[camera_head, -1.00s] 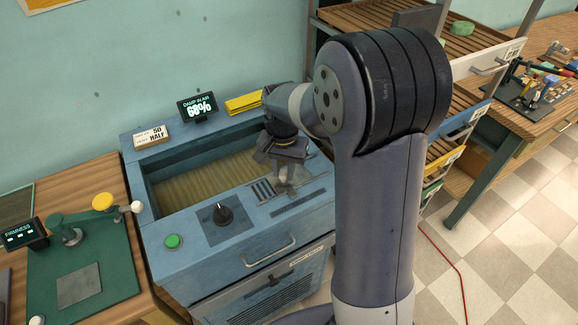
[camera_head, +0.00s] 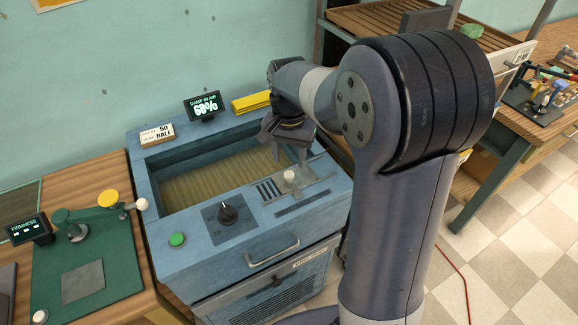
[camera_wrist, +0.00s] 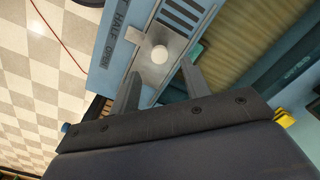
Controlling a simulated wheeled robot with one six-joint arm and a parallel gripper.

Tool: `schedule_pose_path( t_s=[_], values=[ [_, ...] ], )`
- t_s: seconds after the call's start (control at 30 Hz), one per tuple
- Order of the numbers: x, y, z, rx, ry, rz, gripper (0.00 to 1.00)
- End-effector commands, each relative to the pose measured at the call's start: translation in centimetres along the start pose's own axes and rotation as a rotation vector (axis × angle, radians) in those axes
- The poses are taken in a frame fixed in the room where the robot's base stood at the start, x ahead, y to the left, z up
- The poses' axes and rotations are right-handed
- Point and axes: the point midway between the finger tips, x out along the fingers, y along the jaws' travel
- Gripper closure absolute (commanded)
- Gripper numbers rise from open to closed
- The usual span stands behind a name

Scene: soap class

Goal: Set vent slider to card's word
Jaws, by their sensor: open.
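The vent slider's round white knob (camera_head: 290,175) stands on a pale plate on the front ledge of the blue cabinet, right of dark vent slots (camera_head: 270,190). The knob (camera_wrist: 159,54) also shows in the wrist view, beside a label strip (camera_wrist: 115,34) with the words HALF and OPEN. It looks level with the stretch between these words; its exact setting is hard to tell. The card (camera_head: 157,134) at the cabinet's back left reads 50 and HALF. My gripper (camera_head: 291,162) is open and empty above and behind the knob, fingers pointing down, apart from it.
A display (camera_head: 203,106) reading 68% and a yellow block (camera_head: 251,102) stand along the back edge. The open basin lies behind the ledge. A shelf rack stands at right.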

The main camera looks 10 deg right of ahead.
Motion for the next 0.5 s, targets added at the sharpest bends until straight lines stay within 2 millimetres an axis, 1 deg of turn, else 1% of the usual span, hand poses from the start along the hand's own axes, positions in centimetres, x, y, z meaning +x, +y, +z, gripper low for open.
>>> schedule_pose_path(
  t_s=[0.03, 0.1, 0.23, 0.33, 0.5],
  values=[
    [-1.1, -0.1, -0.1, 0.0, 0.004, -0.002, 0.55],
    [-2.5, -0.1, -0.1, 0.0, 0.004, -0.003, 0.55],
    [-4.3, 0.0, -0.1, 0.0, 0.002, -0.001, 0.55],
    [-5.2, 0.0, 0.0, 0.0, 0.001, -0.001, 0.55],
    [-5.6, 0.0, 0.0, 0.0, 0.0, 0.0, 0.55]
  ],
)
